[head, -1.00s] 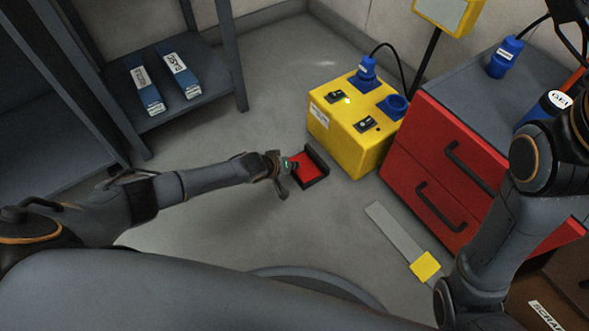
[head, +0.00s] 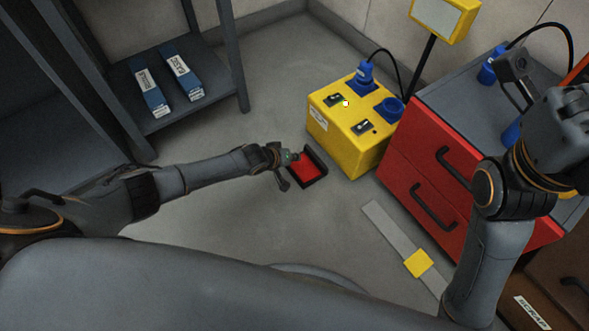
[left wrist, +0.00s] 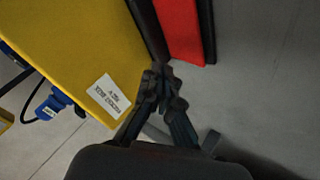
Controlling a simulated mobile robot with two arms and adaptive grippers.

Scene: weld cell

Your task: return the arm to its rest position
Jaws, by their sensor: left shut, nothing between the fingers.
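My left arm reaches in from the left in the head view, low over the floor. Its gripper (head: 284,166) is at the near left edge of a small black tray with a red inside (head: 307,168). In the left wrist view the two fingers (left wrist: 162,75) come together with nothing between them. I cannot tell whether they touch the tray. My right arm (head: 495,220) is raised at the right in front of the red drawer cabinet. Its gripper (head: 515,65) shows at the upper right edge, over the cabinet top, and its finger state is unclear.
A yellow power box (head: 340,150) with blue plugs stands beside the tray. The red drawer cabinet (head: 410,130) is right of it. A grey strip with a yellow block (head: 418,263) lies on the floor. A shelf (head: 215,85) holds two blue-and-white boxes. Floor left of the tray is clear.

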